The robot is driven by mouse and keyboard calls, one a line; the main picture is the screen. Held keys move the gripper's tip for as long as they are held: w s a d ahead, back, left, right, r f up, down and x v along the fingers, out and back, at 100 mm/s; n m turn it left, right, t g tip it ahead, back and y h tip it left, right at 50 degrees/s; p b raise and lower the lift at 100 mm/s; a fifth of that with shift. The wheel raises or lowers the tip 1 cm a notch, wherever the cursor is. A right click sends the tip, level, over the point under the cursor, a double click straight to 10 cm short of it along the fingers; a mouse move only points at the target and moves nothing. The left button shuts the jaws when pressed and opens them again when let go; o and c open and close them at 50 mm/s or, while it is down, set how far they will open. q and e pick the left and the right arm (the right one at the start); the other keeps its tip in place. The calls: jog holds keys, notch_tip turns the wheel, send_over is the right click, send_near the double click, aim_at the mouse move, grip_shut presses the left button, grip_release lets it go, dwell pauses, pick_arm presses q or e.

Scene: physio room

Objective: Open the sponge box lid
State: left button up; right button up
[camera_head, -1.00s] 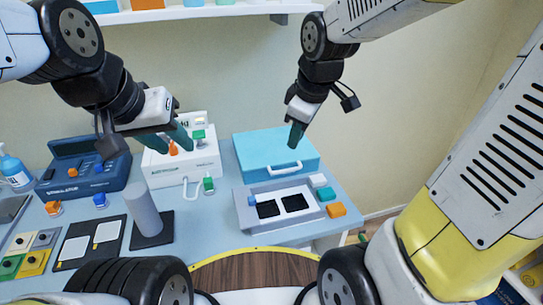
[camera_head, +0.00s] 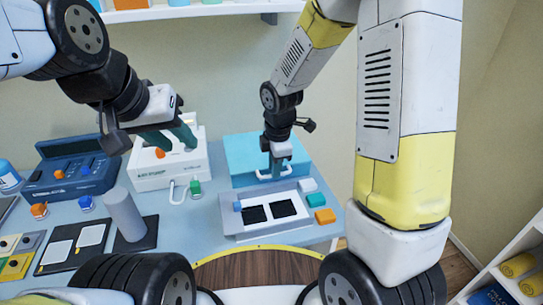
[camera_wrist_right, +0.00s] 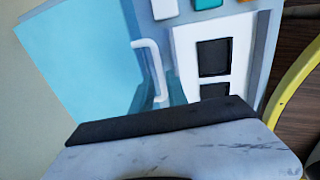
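The sponge box is a light-blue box (camera_head: 241,155) at the back right of the table, with its lid closed. It also shows in the right wrist view (camera_wrist_right: 80,50). Its white bar handle (camera_wrist_right: 149,62) is on the front side. My right gripper (camera_head: 277,172) is down at this handle. In the right wrist view its teal fingertips (camera_wrist_right: 160,88) stand on either side of the handle's near part, with a gap between them; contact is not clear. My left gripper (camera_head: 170,142) is open and empty, in the air in front of the white box.
A grey tray (camera_head: 236,222) with black pads lies just in front of the blue box. White, teal and orange blocks (camera_head: 324,216) lie right of it. The white box (camera_head: 150,180) and a grey cylinder (camera_head: 124,212) stand to the left. A shelf hangs above.

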jog(key=shift+w+f, duration=0.1)
jog(key=shift+f, duration=0.4)
jog(key=shift+c, duration=0.5)
grip_shut()
dwell(0.6)
